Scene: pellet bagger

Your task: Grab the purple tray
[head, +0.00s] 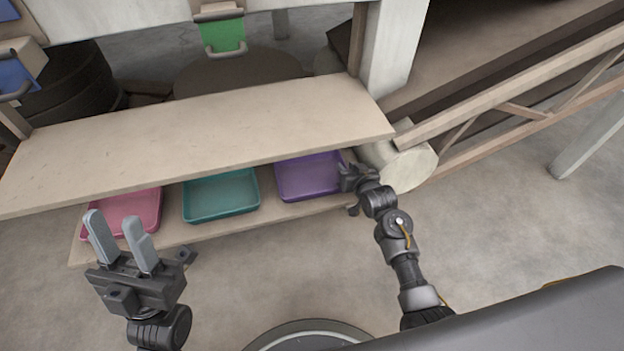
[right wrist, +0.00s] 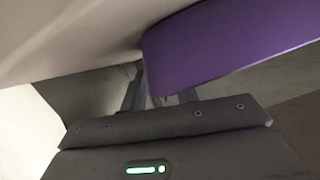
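The purple tray (head: 309,177) sits at the right end of the lower shelf, partly under the upper board. Its purple wall fills the upper right of the right wrist view (right wrist: 230,45). My right gripper (head: 347,178) is at the tray's right side, very close to it; the fingers are small and dark in the head view. In the right wrist view the fingers (right wrist: 142,92) are largely hidden behind the gripper body, so I cannot tell whether they grip the wall. My left gripper (head: 112,217) is open and empty, in front of the pink tray.
A teal tray (head: 221,196) and a pink tray (head: 140,205) share the lower shelf (head: 190,238). The upper board (head: 200,135) hangs over the trays. A pale cylinder (head: 405,168) stands right of the purple tray. The floor in front is clear.

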